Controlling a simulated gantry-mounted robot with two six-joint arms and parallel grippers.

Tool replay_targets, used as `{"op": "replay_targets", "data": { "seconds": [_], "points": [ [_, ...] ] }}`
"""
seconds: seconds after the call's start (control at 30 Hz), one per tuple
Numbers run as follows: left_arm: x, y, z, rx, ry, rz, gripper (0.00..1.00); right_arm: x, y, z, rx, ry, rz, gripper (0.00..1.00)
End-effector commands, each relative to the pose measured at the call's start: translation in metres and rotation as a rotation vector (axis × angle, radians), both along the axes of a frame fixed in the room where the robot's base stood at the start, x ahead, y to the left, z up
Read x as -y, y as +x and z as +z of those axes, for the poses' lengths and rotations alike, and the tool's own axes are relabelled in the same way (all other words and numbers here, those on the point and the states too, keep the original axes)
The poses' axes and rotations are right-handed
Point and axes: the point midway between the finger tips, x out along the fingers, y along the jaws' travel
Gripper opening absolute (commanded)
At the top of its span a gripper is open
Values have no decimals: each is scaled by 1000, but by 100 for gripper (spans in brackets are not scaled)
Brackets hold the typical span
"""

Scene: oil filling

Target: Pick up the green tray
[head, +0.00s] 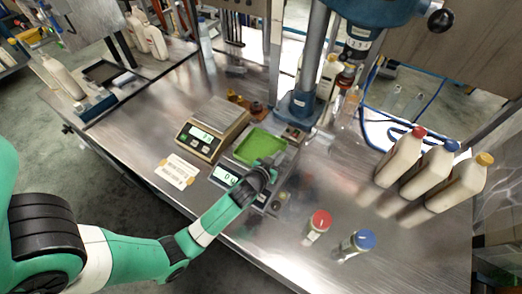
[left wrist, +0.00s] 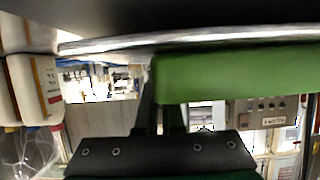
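The green tray (head: 258,143) sits level on a scale whose lit display (head: 225,176) faces the table's front edge. My left gripper (head: 265,170) is at the tray's near right side, very close to its rim, and covers part of it. In the left wrist view the tray (left wrist: 235,75) fills the upper right as a large green band, and my dark left gripper (left wrist: 160,115) reaches up to it. The tray hides part of the fingers, so I cannot tell whether they are closed on its edge. My right gripper is out of view.
Another scale (head: 212,128) stands left of the tray. A press column (head: 310,65) rises behind it. Several white bottles (head: 400,156) stand at the right.

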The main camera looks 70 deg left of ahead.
Motion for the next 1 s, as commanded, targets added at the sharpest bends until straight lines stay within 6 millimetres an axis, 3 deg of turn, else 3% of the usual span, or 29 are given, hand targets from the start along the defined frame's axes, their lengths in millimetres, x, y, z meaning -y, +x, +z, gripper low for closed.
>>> {"op": "replay_targets", "data": {
  "seconds": [0.67,0.87,1.0],
  "points": [
    [0,0,2,1,1,0,0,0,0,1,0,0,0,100],
    [0,0,21,3,2,0,0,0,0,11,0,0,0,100],
    [6,-6,48,2,2,-2,0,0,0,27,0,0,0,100]
  ]
}}
